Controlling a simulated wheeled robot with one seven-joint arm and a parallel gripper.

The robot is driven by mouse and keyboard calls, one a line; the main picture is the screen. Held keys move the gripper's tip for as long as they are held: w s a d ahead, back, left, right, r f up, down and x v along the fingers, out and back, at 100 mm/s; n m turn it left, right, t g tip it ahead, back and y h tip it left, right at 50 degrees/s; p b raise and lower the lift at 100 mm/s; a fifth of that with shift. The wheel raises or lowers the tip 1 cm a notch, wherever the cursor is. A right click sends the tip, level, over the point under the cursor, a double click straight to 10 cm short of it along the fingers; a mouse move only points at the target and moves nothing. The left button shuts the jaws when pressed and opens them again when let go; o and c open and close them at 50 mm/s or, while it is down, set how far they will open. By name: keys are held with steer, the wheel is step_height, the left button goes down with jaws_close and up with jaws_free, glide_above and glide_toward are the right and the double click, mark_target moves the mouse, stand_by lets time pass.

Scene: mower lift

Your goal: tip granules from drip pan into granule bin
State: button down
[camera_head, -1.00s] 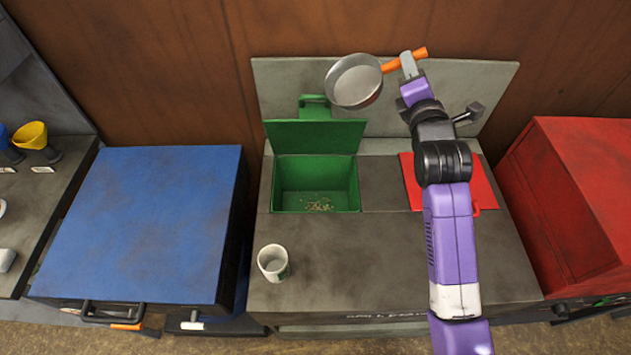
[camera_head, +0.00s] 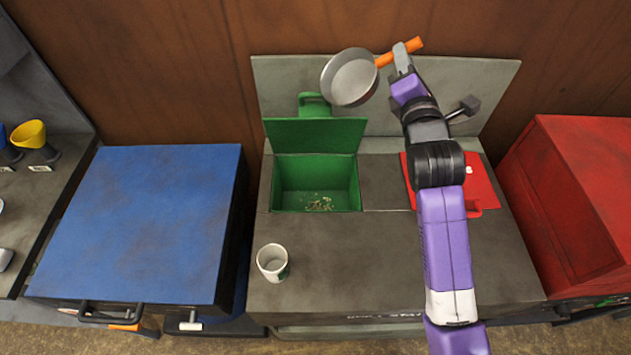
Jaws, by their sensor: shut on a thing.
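The drip pan (camera_head: 349,78) is a round, shallow grey metal pan with an orange handle (camera_head: 416,45). My gripper (camera_head: 402,58) is shut on that handle and holds the pan in the air, tilted, toward the back of the bench. The pan's inside looks bare, with no granules visible in it. The green granule bin (camera_head: 290,190) is sunk in the bench with its lid (camera_head: 316,134) standing open behind it. Several pale granules (camera_head: 320,203) lie on the bin floor. The pan appears above and to the right of the bin in the picture.
A white cup (camera_head: 272,262) stands on the bench in front of the bin. A red panel (camera_head: 484,185) lies partly under my arm. A blue-topped cabinet (camera_head: 140,220) is at the left and a red one (camera_head: 580,190) at the right. The bench front is mostly clear.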

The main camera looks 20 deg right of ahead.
steer(key=shift+s+a+r+n+b, duration=0.1)
steer(key=shift+a+r+n+b, duration=0.25)
steer(key=shift+a+r+n, duration=0.1)
steer(key=shift+a+r+t, duration=0.15)
steer(key=shift+a+t, duration=0.1)
steer(key=shift+t, duration=0.05)
steer(key=shift+s+a+r+n+b, duration=0.1)
steer(key=shift+a+r+n+b, duration=0.1)
steer(key=shift+n+b, duration=0.2)
steer(key=shift+s+a+n+t+b, duration=0.15)
steer(key=shift+a+n+t+b, duration=0.25)
steer(key=shift+a+n+b, duration=0.65)
steer(key=shift+s+a+r+n+t+y+b, duration=0.25)
steer(key=shift+a+r+n+t+y+b, duration=0.35)
steer(key=shift+a+n+b, duration=0.3)
steer(key=shift+s+a+r+n+t+y+p, duration=0.15)
steer(key=shift+a+r+n+p, duration=0.15)
steer(key=shift+a+n, duration=0.25)
steer(key=shift+s+a+r+n+t+y+p, duration=0.1)
steer(key=shift+a+r+n+t+y+p, duration=0.05)
steer(key=shift+a+n+p, duration=0.35)
steer(key=a+n, duration=0.1)
steer(key=a+n+y, duration=0.1)
steer(key=a+f+n, duration=0.1)
steer(key=a, duration=0.1)
steer(key=shift+s+t, duration=0.35)
steer(key=shift+t, duration=0.05)
stand_by(0.6)
